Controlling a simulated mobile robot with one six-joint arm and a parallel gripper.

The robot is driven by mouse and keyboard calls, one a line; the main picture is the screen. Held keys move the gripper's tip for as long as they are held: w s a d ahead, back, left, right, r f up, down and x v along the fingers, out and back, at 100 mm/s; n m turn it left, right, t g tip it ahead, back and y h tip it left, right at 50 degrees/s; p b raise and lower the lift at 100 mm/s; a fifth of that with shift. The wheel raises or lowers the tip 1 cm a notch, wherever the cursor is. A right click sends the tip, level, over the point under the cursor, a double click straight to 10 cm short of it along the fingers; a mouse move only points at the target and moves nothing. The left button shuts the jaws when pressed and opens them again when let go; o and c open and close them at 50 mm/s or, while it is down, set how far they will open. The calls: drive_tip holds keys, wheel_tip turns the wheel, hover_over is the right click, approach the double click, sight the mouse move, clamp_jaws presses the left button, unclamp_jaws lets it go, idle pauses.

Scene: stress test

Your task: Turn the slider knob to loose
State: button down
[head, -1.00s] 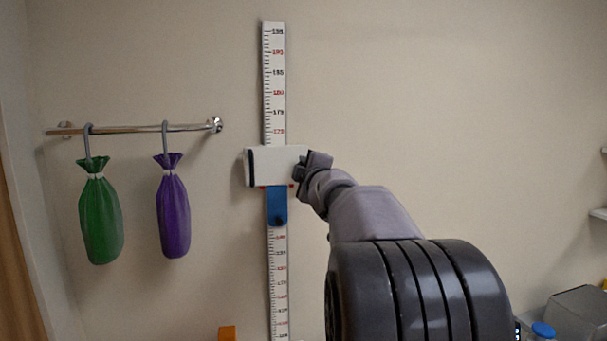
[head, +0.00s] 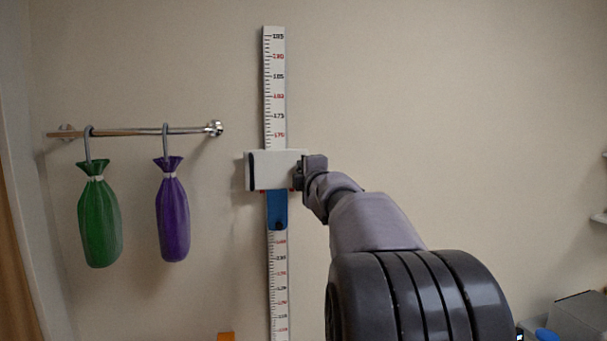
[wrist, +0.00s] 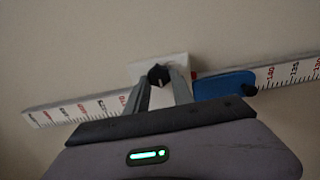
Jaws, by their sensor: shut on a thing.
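A white slider block (head: 272,170) sits across the vertical ruler (head: 275,90) on the wall, with a dark strip at its left end. A blue tongue (head: 277,208) hangs below it. In the wrist view the block (wrist: 180,64) carries a small dark knob (wrist: 158,74), and the blue tongue (wrist: 222,85) lies to its right. My gripper (wrist: 160,82) has its two grey fingers on either side of the knob, shut on it. In the head view my gripper (head: 299,174) is at the block's right end and hides the knob. I cannot read any mark for loose.
A wall rail (head: 140,130) at left holds a green bag (head: 99,220) and a purple bag (head: 172,215) on hooks. An orange object (head: 226,336) shows at the bottom edge. A grey box (head: 580,315) stands at lower right. The wall right of the ruler is clear.

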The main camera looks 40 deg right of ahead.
drive_tip(key=c, duration=1.1)
unclamp_jaws()
drive_tip(key=v, duration=1.7)
drive_tip(key=shift+s+a, duration=0.1)
drive_tip(key=shift+s, duration=0.15)
